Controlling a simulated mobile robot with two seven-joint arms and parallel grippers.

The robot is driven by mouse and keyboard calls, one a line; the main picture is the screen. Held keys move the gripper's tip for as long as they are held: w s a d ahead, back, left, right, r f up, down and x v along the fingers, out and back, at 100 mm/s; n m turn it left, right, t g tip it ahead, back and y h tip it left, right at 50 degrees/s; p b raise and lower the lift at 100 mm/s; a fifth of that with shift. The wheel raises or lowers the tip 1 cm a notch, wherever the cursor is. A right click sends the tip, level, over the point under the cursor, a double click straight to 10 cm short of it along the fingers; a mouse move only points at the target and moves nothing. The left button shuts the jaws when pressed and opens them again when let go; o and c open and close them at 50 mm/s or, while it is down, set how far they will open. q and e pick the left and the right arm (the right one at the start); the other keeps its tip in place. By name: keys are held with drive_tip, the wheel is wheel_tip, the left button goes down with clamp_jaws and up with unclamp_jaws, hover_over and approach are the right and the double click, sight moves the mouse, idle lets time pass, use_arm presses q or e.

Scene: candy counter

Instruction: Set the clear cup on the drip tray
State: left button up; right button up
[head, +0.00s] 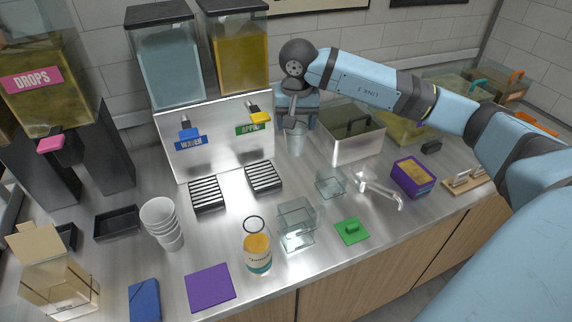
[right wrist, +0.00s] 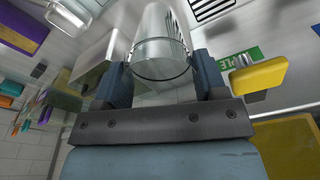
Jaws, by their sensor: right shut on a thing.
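The clear cup (head: 296,141) is held at the back of the counter, right of the dispenser panel; it also fills the middle of the right wrist view (right wrist: 160,45). My right gripper (head: 296,122) is shut on it, one finger on each side. In the head view the gripper partly hides the cup's upper part. Two black slatted drip trays stand in front of the panel: one under the blue water tap (head: 207,195), one under the yellow apple tap (head: 264,178). Both are empty. The cup is right of and behind the apple-side tray. My left gripper is not in view.
A metal bin (head: 352,148) with a dark handle stands just right of the cup. Stacked white cups (head: 162,222) stand left of the trays. A juice bottle (head: 257,252), clear containers (head: 297,232) and a scoop (head: 378,187) lie in front. The yellow tap lever (head: 260,119) juts out above its tray.

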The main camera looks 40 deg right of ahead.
wheel_tip(320, 180, down, 14)
drive_tip(key=shift+w+r+p, duration=0.1)
drive_tip(key=shift+p, duration=0.6)
drive_tip(key=o, duration=0.8)
drive_tip(key=shift+o, duration=0.2)
